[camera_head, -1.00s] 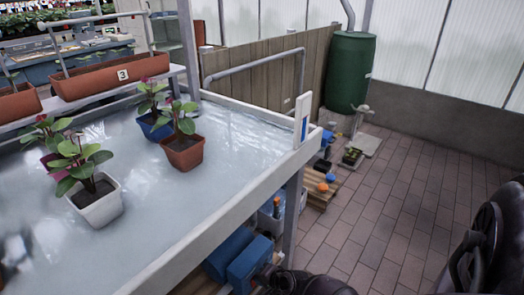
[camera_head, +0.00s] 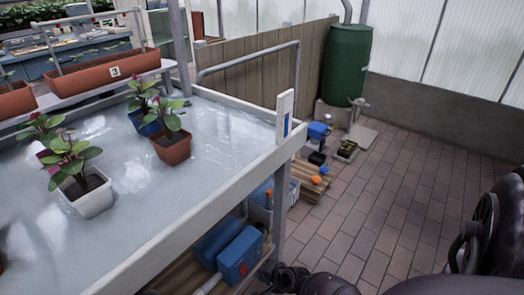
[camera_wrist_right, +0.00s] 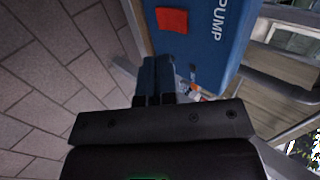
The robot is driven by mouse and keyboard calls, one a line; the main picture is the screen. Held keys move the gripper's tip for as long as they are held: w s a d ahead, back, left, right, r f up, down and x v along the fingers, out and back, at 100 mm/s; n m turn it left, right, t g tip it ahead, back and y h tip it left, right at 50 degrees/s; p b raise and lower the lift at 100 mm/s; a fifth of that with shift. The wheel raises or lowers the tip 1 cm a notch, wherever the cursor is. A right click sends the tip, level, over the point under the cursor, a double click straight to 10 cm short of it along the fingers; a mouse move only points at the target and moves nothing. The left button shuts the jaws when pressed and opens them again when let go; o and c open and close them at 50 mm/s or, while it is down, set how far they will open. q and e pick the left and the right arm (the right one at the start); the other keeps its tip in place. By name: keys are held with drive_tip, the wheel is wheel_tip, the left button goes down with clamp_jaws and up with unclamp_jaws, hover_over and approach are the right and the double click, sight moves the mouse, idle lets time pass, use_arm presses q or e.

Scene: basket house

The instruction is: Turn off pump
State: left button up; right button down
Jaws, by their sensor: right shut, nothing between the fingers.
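The blue pump box (camera_head: 238,256) sits on a wooden shelf under the white-framed bench. A small red switch (camera_head: 243,270) shows on its front face. In the right wrist view the blue box (camera_wrist_right: 205,50) carries the white word PUMP, and the red square switch (camera_wrist_right: 172,20) stands out on it. My right gripper (camera_wrist_right: 157,62) is shut and empty, its fingertips just below the switch in that view. Whether they touch the box I cannot tell. In the head view my dark right arm is at the bottom edge, right of the pump. My left gripper is out of view.
The bench top (camera_head: 215,125) with potted plants overhangs the pump. A bench leg (camera_head: 279,205) stands right of it. A crate (camera_head: 262,195) and a wooden pallet (camera_head: 308,185) lie behind. A green barrel (camera_head: 346,65) stands farther back.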

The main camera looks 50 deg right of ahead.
use_arm(q)
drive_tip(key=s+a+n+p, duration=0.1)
drive_tip(key=p, duration=0.2)
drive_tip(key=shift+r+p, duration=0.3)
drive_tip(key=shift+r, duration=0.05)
use_arm(e)
drive_tip(key=s+r, duration=0.4)
drive_tip(key=r, duration=0.3)
drive_tip(key=shift+s, duration=0.15)
drive_tip(key=shift+s+d+f, duration=0.1)
